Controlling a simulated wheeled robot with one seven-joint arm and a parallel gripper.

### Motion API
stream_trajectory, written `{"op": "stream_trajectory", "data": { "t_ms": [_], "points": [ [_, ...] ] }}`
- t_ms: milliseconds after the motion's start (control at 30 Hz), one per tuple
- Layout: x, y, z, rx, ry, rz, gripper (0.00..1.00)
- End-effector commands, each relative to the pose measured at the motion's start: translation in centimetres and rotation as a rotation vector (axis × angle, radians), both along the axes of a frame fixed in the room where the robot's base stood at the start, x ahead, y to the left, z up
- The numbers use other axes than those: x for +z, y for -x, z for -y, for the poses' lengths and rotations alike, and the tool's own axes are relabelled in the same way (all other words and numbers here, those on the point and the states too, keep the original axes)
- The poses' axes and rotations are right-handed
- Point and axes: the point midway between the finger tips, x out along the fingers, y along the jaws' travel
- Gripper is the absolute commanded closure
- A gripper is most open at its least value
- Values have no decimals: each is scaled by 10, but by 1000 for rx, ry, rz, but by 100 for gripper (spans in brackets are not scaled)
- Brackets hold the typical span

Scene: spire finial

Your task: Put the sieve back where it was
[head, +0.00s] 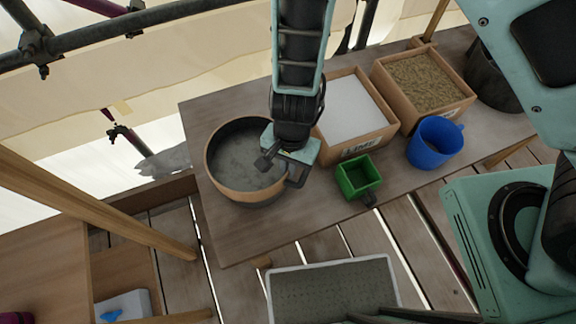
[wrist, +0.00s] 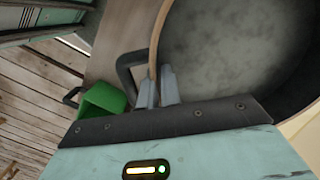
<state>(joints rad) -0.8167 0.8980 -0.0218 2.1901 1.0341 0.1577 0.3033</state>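The sieve (head: 222,180) is a round hoop with a light wooden rim and a grey mottled inside. It appears to sit on a dark grey round vessel (head: 262,204) at the left end of the workbench. My gripper (head: 270,160) is over the sieve's right side. In the wrist view, my gripper's two grey fingers (wrist: 157,88) are close together on either side of the sieve's wooden rim (wrist: 156,45). A black handle (wrist: 128,66) is just outside the rim; I cannot tell which vessel it belongs to. My wrist hides part of the sieve's right edge.
Right of the sieve on the workbench (head: 237,236) are a box of white lime (head: 350,108), a box of tan grains (head: 420,82), a green scoop (head: 358,177), a blue jug (head: 434,143) and a dark bucket (head: 490,80). A shallow tray (head: 332,290) is in front. Scaffold poles are behind.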

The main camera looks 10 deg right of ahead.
Motion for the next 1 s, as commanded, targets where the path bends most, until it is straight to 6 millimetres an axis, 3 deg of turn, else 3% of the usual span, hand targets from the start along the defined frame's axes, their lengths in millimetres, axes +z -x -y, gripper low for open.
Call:
{"op": "stream_trajectory", "data": {
  "t_ms": [800, 833, 900, 1000],
  "points": [
    [-16, -1, -1, -1, -1, 2, 100],
    [-16, 0, 0, -1, 0, 1, 87],
    [-16, 0, 0, -1, 0, 1, 73],
    [-16, 0, 0, 0, 0, 1, 73]
  ]
}}
